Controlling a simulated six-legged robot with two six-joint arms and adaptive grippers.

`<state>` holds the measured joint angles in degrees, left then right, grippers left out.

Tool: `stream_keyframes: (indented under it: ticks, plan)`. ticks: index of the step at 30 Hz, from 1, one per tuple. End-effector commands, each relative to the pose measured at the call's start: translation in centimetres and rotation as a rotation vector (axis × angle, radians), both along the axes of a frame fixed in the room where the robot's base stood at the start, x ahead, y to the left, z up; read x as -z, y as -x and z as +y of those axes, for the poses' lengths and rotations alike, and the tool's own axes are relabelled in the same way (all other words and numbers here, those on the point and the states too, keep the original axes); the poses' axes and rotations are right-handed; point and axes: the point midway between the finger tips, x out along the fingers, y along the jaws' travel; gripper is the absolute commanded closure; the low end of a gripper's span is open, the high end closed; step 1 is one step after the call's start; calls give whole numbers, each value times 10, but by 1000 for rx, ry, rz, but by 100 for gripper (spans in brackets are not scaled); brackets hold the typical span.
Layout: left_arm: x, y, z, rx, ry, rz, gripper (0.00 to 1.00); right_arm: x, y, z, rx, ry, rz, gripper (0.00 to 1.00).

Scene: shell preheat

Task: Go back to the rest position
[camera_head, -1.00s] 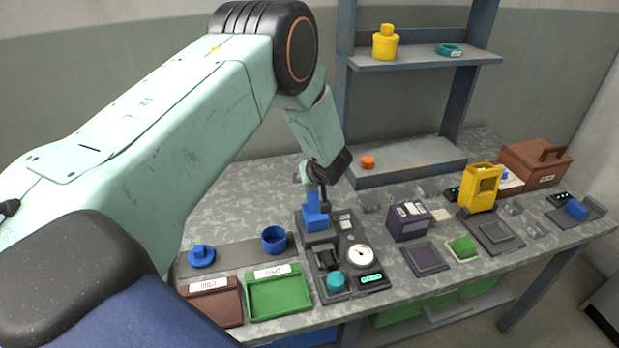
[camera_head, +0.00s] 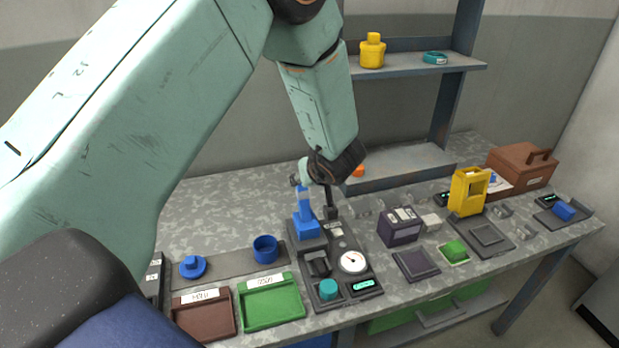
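My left arm (camera_head: 130,110) comes in from the left, and its forearm (camera_head: 322,105) hangs down over the bench. My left gripper (camera_head: 325,200) is at the back of the dark test station, close behind and beside the blue upright part (camera_head: 304,218) there. It is partly hidden by its own wrist, and I cannot tell whether its fingers are apart or touch the part. The dark station (camera_head: 337,268) carries a white dial gauge (camera_head: 352,261), a teal knob (camera_head: 328,289) and a green-lit display (camera_head: 363,285). My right gripper is not in view.
A blue cup (camera_head: 265,249) and a blue knobbed lid (camera_head: 193,267) stand behind the brown tray (camera_head: 203,315) and green tray (camera_head: 271,302). A shelf (camera_head: 425,64) rises behind. To the right are a dark box (camera_head: 400,226), a yellow frame (camera_head: 468,192) and a brown case (camera_head: 522,167).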

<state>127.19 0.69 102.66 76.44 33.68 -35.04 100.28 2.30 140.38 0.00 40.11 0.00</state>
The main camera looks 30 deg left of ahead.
Motion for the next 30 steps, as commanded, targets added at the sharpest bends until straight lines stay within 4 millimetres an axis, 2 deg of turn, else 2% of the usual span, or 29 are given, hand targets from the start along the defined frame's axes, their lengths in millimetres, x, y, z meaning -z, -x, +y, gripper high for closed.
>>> stream_keyframes:
  ticks: [17,20,23,26,30]
  plan:
    - [-1,2,-1,1,0,1,51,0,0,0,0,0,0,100]
    - [10,10,-2,19,-9,27,51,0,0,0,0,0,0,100]
    - [40,36,-4,83,-29,98,51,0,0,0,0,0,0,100]
    - [81,78,-10,189,-45,201,51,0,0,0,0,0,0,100]
    - [133,146,-28,355,-20,344,51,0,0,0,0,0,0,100]
